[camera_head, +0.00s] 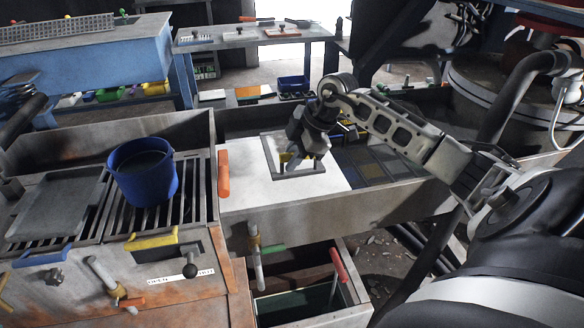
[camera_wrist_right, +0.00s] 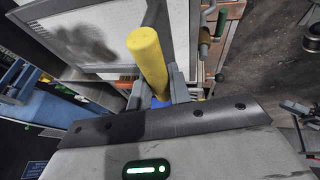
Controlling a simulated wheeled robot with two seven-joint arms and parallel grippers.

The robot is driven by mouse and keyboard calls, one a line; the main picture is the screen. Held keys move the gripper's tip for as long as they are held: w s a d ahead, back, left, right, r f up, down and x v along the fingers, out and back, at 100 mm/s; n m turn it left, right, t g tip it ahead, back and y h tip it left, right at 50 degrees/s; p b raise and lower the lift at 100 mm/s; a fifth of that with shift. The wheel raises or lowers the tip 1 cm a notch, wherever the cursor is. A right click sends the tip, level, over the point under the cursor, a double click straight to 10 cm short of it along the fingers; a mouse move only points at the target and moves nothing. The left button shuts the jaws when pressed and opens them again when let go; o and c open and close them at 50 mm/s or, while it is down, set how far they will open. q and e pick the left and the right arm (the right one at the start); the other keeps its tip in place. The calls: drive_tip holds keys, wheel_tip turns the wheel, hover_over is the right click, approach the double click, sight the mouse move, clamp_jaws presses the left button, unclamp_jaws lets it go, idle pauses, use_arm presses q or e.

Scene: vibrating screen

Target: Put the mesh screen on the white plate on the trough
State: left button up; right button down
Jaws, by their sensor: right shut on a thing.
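The mesh screen (camera_head: 304,174) is a grey square frame with a yellow handle, over the white plate (camera_head: 241,165) on the trough (camera_head: 390,207). My right gripper (camera_head: 290,158) is shut on the yellow handle. In the right wrist view the fingers (camera_wrist_right: 160,95) close around the handle (camera_wrist_right: 148,58), and the screen's grey frame (camera_wrist_right: 122,70) lies beyond it. White surface with a dark smudge shows within the frame. I cannot tell whether the screen touches the plate. My left gripper is not in view.
A blue bucket (camera_head: 147,172) stands on the slatted grate left of the plate. An orange handle (camera_head: 223,173) rises at the plate's left edge. Dark panels (camera_head: 375,162) lie in the trough to the right. A blue workbench (camera_head: 255,40) stands behind.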

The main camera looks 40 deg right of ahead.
drive_tip(key=shift+w+d+f, duration=0.45)
drive_tip(key=shift+w+f, duration=0.15)
drive_tip(key=shift+f, duration=0.25)
wheel_tip(320, 180, down, 3)
drive_tip(key=shift+d+f, duration=0.1)
drive_tip(key=shift+f, duration=0.15)
drive_tip(key=c, duration=1.3)
unclamp_jaws()
